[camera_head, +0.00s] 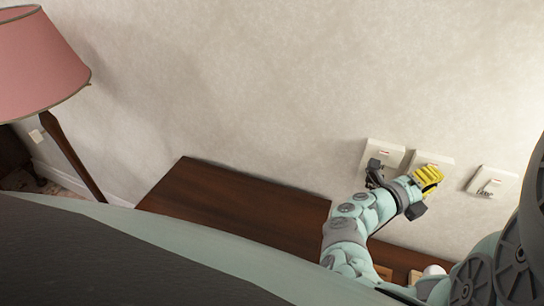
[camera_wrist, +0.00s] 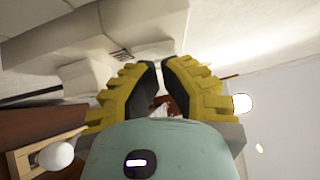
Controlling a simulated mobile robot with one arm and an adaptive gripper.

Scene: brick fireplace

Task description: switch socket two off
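Three pale sockets with switches are on the wall in the head view: a left one (camera_head: 385,152), a middle one (camera_head: 433,160) and a right one (camera_head: 493,182). None carries a readable number. My gripper (camera_head: 430,176) is in front of the middle socket and hides its lower part. I cannot tell whether it touches it. In the wrist view my yellow fingertips (camera_wrist: 160,63) are close together with a narrow gap and hold nothing. A pale socket block (camera_wrist: 88,74) shows left of them. The switch positions are too small to tell.
A dark plug (camera_head: 374,168) sits at the left socket, close to my wrist. A dark wooden table (camera_head: 235,205) stands below along the wall. A pink-shaded lamp (camera_head: 38,62) is at the far left. A white round object (camera_wrist: 56,155) shows at the wrist view's lower left.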

